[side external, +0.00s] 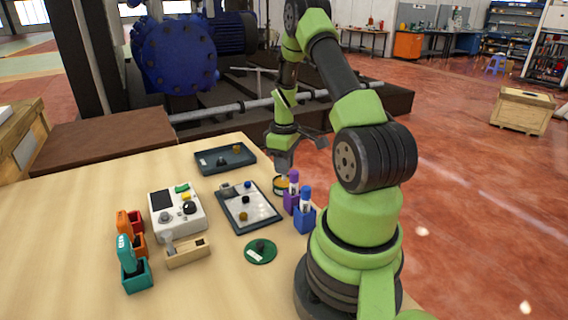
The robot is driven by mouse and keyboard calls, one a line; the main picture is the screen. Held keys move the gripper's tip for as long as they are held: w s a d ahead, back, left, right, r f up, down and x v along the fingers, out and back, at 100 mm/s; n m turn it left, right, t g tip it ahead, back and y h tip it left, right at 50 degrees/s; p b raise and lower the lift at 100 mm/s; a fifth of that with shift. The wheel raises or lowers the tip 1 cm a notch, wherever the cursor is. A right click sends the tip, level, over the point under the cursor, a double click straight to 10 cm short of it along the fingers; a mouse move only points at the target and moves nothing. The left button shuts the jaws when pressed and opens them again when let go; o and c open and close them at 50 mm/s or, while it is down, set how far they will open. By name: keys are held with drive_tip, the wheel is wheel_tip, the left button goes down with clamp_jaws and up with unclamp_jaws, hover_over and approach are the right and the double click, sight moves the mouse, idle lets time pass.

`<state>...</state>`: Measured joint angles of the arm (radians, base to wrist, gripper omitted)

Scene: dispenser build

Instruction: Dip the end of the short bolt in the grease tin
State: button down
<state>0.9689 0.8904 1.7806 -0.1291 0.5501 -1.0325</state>
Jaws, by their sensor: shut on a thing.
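A small round tin (281,184) with a yellowish band stands near the table's far right edge; I take it for the grease tin. My gripper (283,170) points down directly over the tin, close to its top. It is shut on a small piece, which I take for the short bolt. The piece is too small and too hidden by the fingers to make out. I cannot tell whether its end touches the grease. The inside of the tin is not clear from this side.
Purple (291,201) and blue (304,220) holders with markers stand close to the tin. A dark tray (240,149), a parts tray (263,222), a white device (161,227), a green disc (260,257), a wooden block (188,257) and a teal holder (137,279) lie leftward. The table's near left is clear.

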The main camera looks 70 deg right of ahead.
drive_tip(key=shift+f, duration=0.6)
idle(1.2)
drive_tip(key=shift+r, duration=3.55)
drive_tip(key=w+a+r, duration=0.2)
drive_tip(key=w+a, duration=0.1)
drive_tip(key=a, duration=0.6)
drive_tip(key=w+a+r, duration=0.2)
drive_tip(key=a, duration=0.7)
drive_tip(key=w+a+r+n, duration=0.1)
drive_tip(key=w+a+r, duration=0.1)
drive_tip(key=a, duration=0.7)
drive_tip(key=shift+w+r, duration=0.15)
drive_tip(key=shift+w, duration=0.65)
